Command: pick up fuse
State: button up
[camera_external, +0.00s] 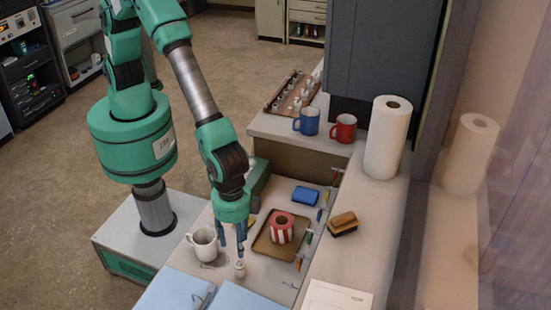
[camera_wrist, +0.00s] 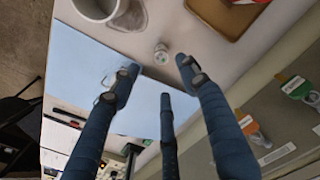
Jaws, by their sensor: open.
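A small pale cylinder, which looks like the fuse (camera_external: 240,268), stands on the light counter between the white mug and the blue folder. In the wrist view the fuse (camera_wrist: 161,53) shows from above as a small round whitish top. My gripper (camera_external: 236,246) points down just above it, its blue fingers spread and empty. In the wrist view my gripper (camera_wrist: 158,72) has three fingers apart, with the fuse just beyond the tips and seemingly not touched.
A white mug (camera_external: 203,245) stands close on the left. Blue folders (camera_external: 240,298) lie in front. Small tools (camera_external: 308,237) line a ledge; a paper towel roll (camera_external: 388,137) stands behind.

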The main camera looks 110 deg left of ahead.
aim_at(239, 264)
jog(key=shift+f+b, duration=0.55)
jog(key=shift+f, duration=3.75)
jog(key=shift+f, duration=0.15)
jog(key=shift+w+f+b, duration=0.2)
jog(key=shift+f+b, duration=0.35)
jog(key=shift+f, duration=1.9)
grip_shut()
